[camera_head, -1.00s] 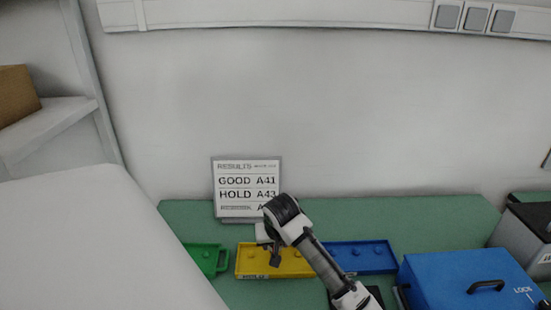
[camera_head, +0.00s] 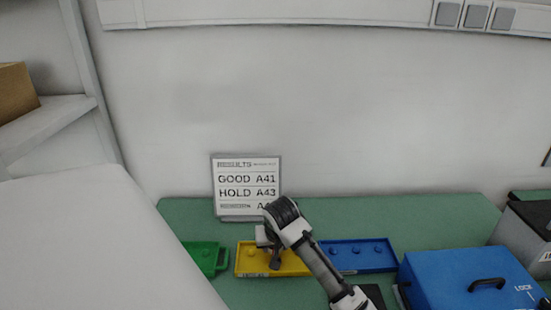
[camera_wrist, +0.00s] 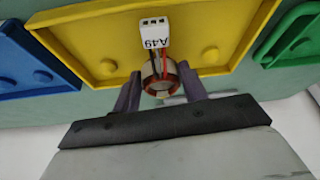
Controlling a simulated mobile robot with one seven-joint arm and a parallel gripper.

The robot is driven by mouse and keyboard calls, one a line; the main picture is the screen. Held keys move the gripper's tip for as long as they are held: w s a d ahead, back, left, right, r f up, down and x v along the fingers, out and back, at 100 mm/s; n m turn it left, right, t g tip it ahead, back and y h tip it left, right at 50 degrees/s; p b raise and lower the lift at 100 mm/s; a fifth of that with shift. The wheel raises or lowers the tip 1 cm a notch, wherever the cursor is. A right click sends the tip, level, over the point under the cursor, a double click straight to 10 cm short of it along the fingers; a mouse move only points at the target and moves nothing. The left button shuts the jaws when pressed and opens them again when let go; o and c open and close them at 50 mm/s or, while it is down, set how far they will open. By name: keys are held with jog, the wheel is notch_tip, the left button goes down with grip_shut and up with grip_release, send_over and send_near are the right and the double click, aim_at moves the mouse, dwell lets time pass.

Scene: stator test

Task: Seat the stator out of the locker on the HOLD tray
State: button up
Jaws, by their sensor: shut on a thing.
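My gripper (camera_wrist: 160,90) is shut on the stator (camera_wrist: 161,83), a small ring with a copper-coloured winding. Red and dark wires run from it to a white connector tag (camera_wrist: 154,36), which seems to read A49. The stator is over the near edge of the yellow tray (camera_wrist: 85,38); I cannot tell whether it touches. In the head view my gripper (camera_head: 274,262) is over the middle of the yellow tray (camera_head: 244,264), whose front label is partly visible; the stator cannot be made out there. The tray has round raised pegs, one on each side of the stator.
A green tray (camera_head: 222,262) stands left and a blue tray (camera_head: 375,262) right of the yellow one. A results sign (camera_head: 247,187) behind reads GOOD A41, HOLD A43; its third line is partly hidden. A blue box (camera_head: 450,280) with a black handle stands right.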

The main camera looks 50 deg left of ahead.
jog(key=shift+f, duration=0.45)
dwell(0.5)
jog(key=o, duration=0.9)
jog(key=shift+r, duration=0.1)
jog(key=shift+r+p, duration=1.25)
jog(key=shift+p, duration=0.1)
jog(key=shift+r, duration=1.15)
jog(key=o, duration=0.5)
